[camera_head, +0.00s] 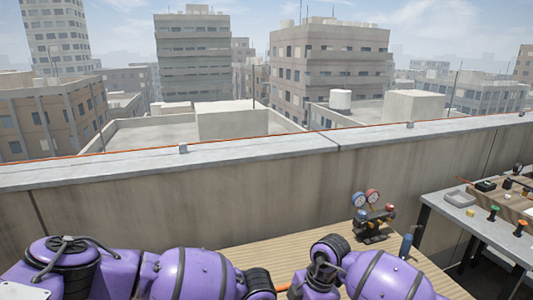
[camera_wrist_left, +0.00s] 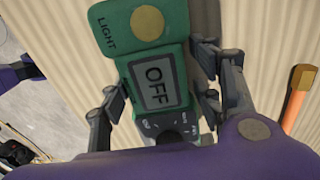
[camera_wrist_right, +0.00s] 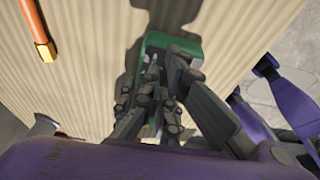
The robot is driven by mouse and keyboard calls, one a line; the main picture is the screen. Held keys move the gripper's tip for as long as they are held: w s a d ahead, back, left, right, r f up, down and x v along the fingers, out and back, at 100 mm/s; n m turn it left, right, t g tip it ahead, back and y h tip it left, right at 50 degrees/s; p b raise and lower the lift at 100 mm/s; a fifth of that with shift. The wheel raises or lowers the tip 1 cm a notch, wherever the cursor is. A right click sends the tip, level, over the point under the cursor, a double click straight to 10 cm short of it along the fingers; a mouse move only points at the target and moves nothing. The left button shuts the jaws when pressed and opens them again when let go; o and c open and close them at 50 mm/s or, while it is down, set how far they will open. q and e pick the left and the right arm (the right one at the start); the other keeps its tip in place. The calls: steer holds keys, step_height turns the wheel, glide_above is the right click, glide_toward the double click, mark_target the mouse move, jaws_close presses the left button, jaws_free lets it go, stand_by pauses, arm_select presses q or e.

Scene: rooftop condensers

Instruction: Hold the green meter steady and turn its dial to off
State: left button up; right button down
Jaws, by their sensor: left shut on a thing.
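The green meter (camera_wrist_left: 118,45) lies on the ribbed wooden bench top in the left wrist view. My left gripper (camera_wrist_left: 160,105) is shut on the meter, one finger on each side. In the right wrist view the meter's green end (camera_wrist_right: 174,42) shows behind my right gripper (camera_wrist_right: 163,75). Its fingers are close together over the meter; whether they touch the dial is unclear. The head view hides the meter.
A gauge manifold (camera_head: 372,215) with blue and red dials stands on the wooden bench (camera_head: 255,250). A copper-coloured bar (camera_wrist_right: 38,32) lies beside the meter. A grey table (camera_head: 470,225) with small parts stands at right. A parapet wall (camera_head: 230,195) runs behind.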

steer(key=shift+w+d+f, duration=0.15)
steer(key=shift+d+f, duration=0.3)
steer(key=shift+f, duration=0.05)
steer(key=shift+r, duration=0.15)
steer(key=a+v, duration=0.1)
steer(key=v, duration=0.5)
steer(key=shift+a+r, duration=0.2)
steer(key=shift+a, duration=0.1)
steer(key=shift+s+d+f, duration=0.1)
steer(key=shift+s+f, duration=0.45)
steer(key=shift+f, duration=0.45)
steer(key=shift+s+f, duration=0.5)
steer(key=shift+f, duration=0.5)
steer(key=shift+s+d+f, duration=0.1)
steer(key=shift+s+f, duration=0.45)
steer(key=shift+f, duration=0.45)
steer(key=shift+a, duration=0.1)
steer(key=shift+w, duration=0.35)
